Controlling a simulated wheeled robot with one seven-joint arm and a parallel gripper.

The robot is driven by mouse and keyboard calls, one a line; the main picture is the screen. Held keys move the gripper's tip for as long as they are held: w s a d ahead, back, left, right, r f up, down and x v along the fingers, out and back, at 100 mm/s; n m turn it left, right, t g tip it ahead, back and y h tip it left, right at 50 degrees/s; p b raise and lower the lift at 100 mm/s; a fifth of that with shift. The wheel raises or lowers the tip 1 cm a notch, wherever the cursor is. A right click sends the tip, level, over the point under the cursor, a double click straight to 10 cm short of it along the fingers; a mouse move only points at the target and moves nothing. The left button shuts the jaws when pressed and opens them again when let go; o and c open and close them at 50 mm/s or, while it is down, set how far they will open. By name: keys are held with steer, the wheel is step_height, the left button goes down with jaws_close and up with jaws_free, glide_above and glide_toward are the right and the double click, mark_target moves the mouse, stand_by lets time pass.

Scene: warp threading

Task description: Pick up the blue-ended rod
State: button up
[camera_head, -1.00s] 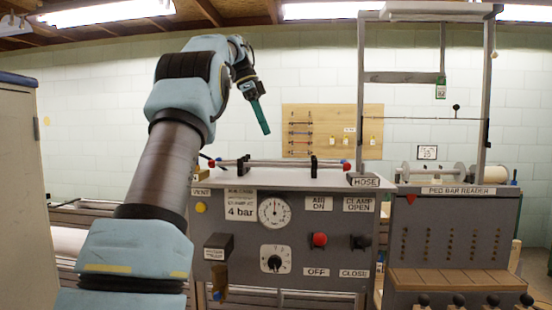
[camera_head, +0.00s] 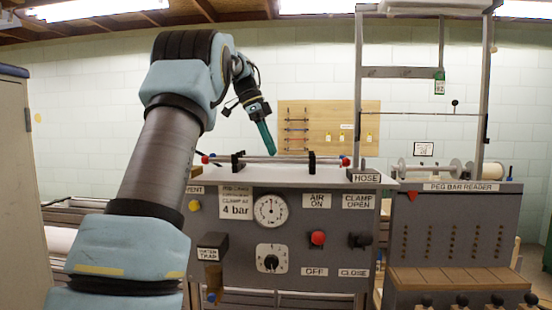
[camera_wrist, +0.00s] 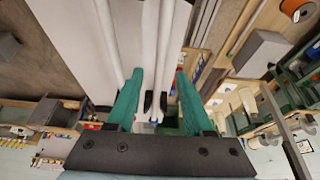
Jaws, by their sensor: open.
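My gripper (camera_head: 271,153) is open, with teal fingers pointing down just above the middle of the rods in the head view. Pale rods (camera_head: 285,159) lie side by side across two black holders on the white console top. Red and blue tips show at their ends, close together, so the blue-ended rod is hard to single out there. In the wrist view my gripper (camera_wrist: 156,80) has its two fingers on either side of pale rods (camera_wrist: 165,50). A bluish end (camera_wrist: 152,124) shows low between the fingers. Nothing is visibly gripped.
The black holders (camera_head: 312,162) stand up beside the gripper's path. The grey console (camera_head: 225,235) carries a gauge, knobs and labels. A grey frame (camera_head: 359,80) rises at the right. A wooden board (camera_head: 330,128) hangs on the back wall.

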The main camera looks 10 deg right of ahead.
steer(key=shift+x, duration=0.9)
jaws_close()
stand_by(0.8)
